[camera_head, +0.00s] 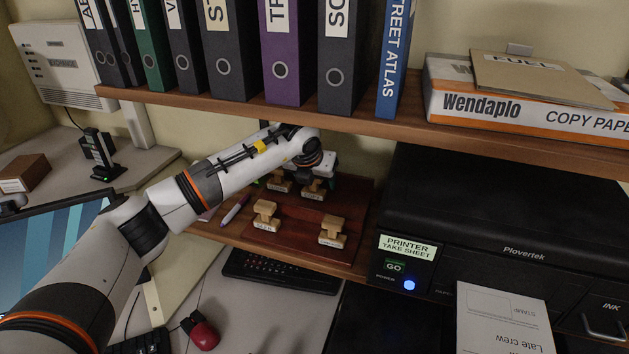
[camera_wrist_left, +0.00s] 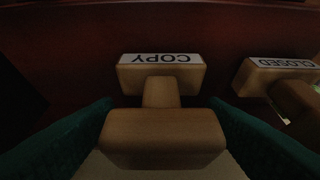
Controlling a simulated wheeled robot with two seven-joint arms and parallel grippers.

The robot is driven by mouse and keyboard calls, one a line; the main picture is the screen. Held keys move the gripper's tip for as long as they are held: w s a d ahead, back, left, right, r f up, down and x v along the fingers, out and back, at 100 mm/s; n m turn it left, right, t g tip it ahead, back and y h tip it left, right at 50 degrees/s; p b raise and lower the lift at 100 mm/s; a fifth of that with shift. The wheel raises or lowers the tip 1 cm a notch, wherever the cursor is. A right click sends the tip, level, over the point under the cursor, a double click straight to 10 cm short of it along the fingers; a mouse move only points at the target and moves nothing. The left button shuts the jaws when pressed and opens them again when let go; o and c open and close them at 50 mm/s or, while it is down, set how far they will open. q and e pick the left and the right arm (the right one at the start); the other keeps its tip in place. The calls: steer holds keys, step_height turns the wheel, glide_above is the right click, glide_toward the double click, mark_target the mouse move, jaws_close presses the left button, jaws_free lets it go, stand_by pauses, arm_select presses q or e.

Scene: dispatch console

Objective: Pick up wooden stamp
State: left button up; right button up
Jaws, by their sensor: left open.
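Several wooden stamps stand on a reddish-brown wooden board (camera_head: 295,232) on the shelf under the binders. My left gripper (camera_head: 317,174) is over the back right stamp (camera_head: 314,190) and partly hides it in the head view. In the left wrist view a wooden stamp labelled COPY (camera_wrist_left: 162,92) lies between the open green fingers, with its handle toward the camera. The fingers are spread on either side with no grip seen. A second stamp, labelled CLOSED (camera_wrist_left: 285,83), stands to its right there. Front left (camera_head: 265,215) and front right (camera_head: 332,232) stamps are clear of the gripper.
A shelf with binders (camera_head: 280,55) hangs just above my left arm. A black printer (camera_head: 490,220) stands right of the board. A purple-capped marker (camera_head: 235,210) lies left of the board. A keyboard (camera_head: 280,272) and a red mouse (camera_head: 202,332) are below.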

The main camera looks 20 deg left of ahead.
arm_select(q)
steer(key=shift+f, duration=0.2)
steer(key=shift+c, duration=0.5)
steer(key=c, duration=0.7)
steer(key=shift+r+b, duration=0.15)
steer(key=shift+b, duration=0.5)
steer(key=shift+s+a+r+b, duration=0.15)
steer(key=shift+s+b, duration=1.5)
steer(key=shift+s, duration=2.85)
steer(key=shift+s+a+b, duration=0.15)
steer(key=shift+s+b, duration=1.5)
steer(key=shift+s, duration=2.85)
